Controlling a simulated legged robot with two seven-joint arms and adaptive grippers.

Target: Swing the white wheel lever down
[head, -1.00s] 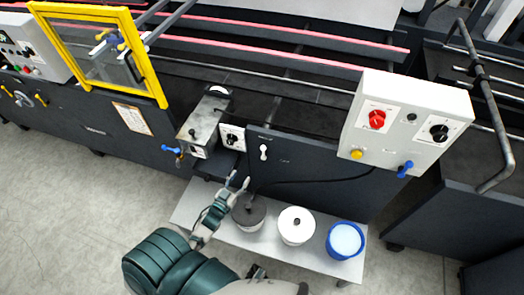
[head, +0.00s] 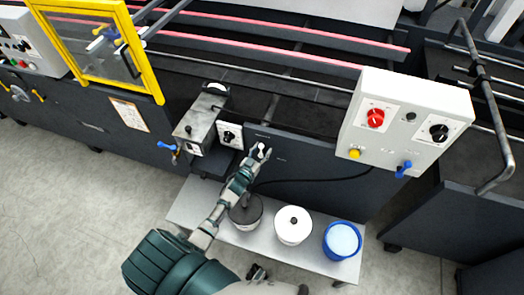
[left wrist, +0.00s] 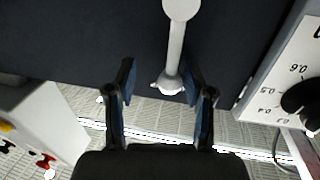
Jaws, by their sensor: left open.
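The white wheel lever (head: 261,149) is on the dark front panel of the machine, partly covered by my left gripper in the head view. In the left wrist view the lever (left wrist: 175,45) shows as a round white hub with a slim arm ending in a small knob. My left gripper (head: 259,154) is open at the lever. Its two blue-padded fingers (left wrist: 159,82) stand on either side of the lever's knob end, with the arm nearer the right finger. I cannot tell whether a finger touches it.
A black dial on a white plate (head: 230,135) and a metal box (head: 200,122) are left of the lever. A grey control box (head: 408,118) is to the right.

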